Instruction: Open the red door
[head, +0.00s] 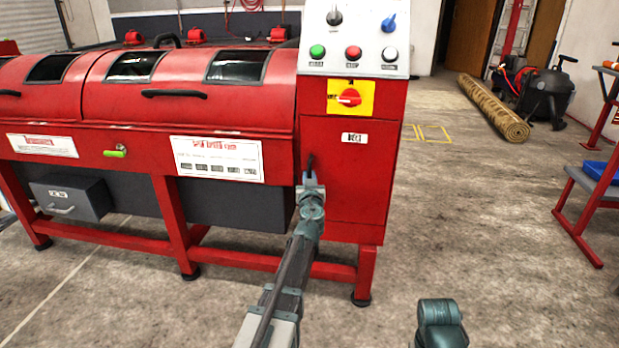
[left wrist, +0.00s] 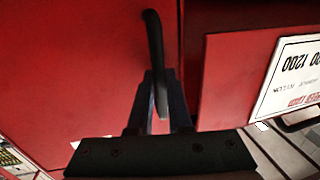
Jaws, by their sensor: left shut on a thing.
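The red door (head: 350,200) is the front of the cabinet under the control panel, with a small white label. It looks flush with the cabinet in the head view. Its black upright handle (head: 310,164) sits at the door's left edge. In the left wrist view, the handle (left wrist: 154,38) stands out from the red door (left wrist: 80,70). My left gripper (head: 311,184) is at the handle, and its fingers (left wrist: 160,105) are shut around the handle's end. The fingertips are small and partly hidden in the head view. My right gripper is not in view.
The red machine (head: 230,110) with lids and a placard extends left of the door. The control panel (head: 355,40) and a red rotary switch (head: 348,97) are above. A rolled rug (head: 493,107) and black vacuum (head: 545,93) lie far right. Floor right of the door is clear.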

